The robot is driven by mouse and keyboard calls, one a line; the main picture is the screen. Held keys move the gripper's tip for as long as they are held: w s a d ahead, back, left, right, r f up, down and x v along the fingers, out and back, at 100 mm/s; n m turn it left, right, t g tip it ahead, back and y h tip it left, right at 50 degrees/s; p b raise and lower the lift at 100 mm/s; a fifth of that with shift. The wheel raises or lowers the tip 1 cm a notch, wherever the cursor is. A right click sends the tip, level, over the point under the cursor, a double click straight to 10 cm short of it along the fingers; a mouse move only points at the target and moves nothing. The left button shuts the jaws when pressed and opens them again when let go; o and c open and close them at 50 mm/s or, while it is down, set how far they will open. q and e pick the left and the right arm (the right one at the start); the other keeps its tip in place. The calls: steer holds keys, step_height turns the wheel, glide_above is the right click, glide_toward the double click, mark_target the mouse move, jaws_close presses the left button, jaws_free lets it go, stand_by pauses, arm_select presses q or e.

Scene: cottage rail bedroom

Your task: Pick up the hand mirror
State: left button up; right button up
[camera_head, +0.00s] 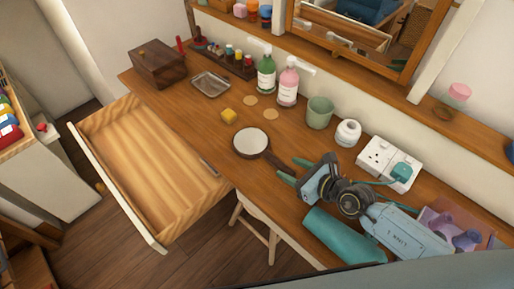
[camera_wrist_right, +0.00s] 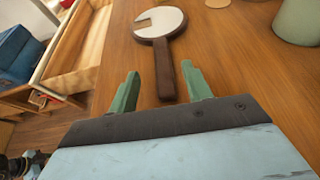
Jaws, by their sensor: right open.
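The hand mirror (camera_head: 251,142) lies flat on the wooden desk, with a round pale face, a dark brown rim and a brown handle. Its handle points toward my right gripper (camera_head: 289,172). The right gripper is open and holds nothing. Whether the fingers are level with the handle is hard to tell. My left gripper does not show.
An open, empty drawer (camera_head: 150,165) juts out from the desk (camera_head: 215,110) at the left. A green cup (camera_head: 319,113), a white jar (camera_head: 348,133), two bottles and a yellow block (camera_head: 229,116) stand near the mirror. A teal cylinder (camera_head: 340,237) lies beside my right arm.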

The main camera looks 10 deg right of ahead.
mark_target(278, 162)
steer(key=b+x, duration=0.1)
steer(key=x, duration=0.3)
steer(key=shift+w+d+f, duration=0.1)
steer(key=shift+w+f, duration=0.05)
steer(key=shift+f, duration=0.1)
steer(key=shift+w+a+f+b, duration=0.15)
steer(key=shift+w+a+b, duration=0.05)
steer(key=shift+w+b, duration=0.1)
steer(key=shift+w+a, duration=0.1)
jaws_close()
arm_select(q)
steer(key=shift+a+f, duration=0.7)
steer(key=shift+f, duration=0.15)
